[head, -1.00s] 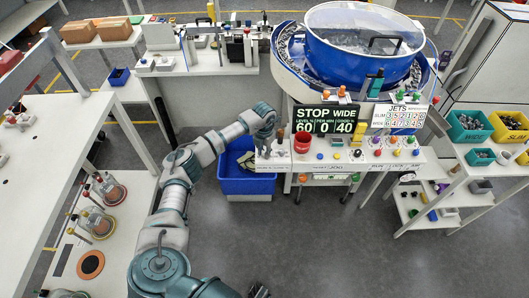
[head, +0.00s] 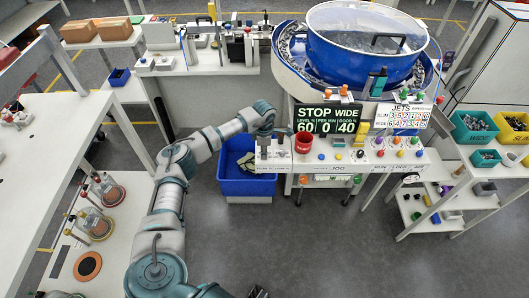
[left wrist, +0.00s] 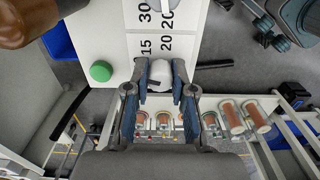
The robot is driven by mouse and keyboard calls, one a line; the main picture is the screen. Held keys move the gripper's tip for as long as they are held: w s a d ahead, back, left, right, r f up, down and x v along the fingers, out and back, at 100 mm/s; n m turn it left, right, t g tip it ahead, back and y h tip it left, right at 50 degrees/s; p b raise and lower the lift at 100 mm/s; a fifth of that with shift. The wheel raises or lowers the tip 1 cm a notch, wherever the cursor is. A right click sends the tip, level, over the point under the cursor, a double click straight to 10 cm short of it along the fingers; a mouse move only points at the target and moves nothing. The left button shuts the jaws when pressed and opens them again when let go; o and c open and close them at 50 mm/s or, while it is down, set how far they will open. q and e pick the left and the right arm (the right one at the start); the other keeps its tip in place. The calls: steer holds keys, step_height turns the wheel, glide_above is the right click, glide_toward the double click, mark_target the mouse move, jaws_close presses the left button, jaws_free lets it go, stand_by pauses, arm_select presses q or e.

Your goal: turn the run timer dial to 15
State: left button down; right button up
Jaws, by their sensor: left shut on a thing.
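My left gripper (head: 265,134) is at the left end of the white control console (head: 338,170). In the left wrist view its two dark fingers (left wrist: 160,82) are shut on a white knob (left wrist: 160,72), one finger on each side. Printed numbers, 15, 20 and 30, show on the white panel (left wrist: 115,28) beside and beyond the knob. The knob's pointer mark cannot be made out, so its setting is unclear. In the head view the gripper hides the knob. A dark shape (head: 258,291) at the bottom edge may be my right gripper; its fingers are unclear.
A green button (left wrist: 101,70) sits close to the left finger. A blue bin (head: 247,187) is on the floor below my left forearm. The large blue bowl (head: 365,50) rises behind the console.

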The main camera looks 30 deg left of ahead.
arm_select(q)
steer(key=m, duration=0.3)
steer(key=shift+w+a+r+m+b, duration=0.1)
steer(key=shift+w+r+m+b, duration=0.1)
steer(key=shift+m+b, duration=0.5)
steer(key=shift+m, duration=1.1)
arm_select(e)
steer(key=shift+w+a+r, duration=0.2)
steer(key=shift+w+r, duration=1.45)
arm_select(q)
steer(key=c, duration=1)
jaws_free()
steer(key=shift+f, duration=0.1)
arm_select(e)
steer(key=shift+s+f, duration=0.1)
steer(key=shift+s, duration=0.05)
arm_select(q)
step_height(320, 180, up, 12)
steer(key=shift+a+f, duration=0.1)
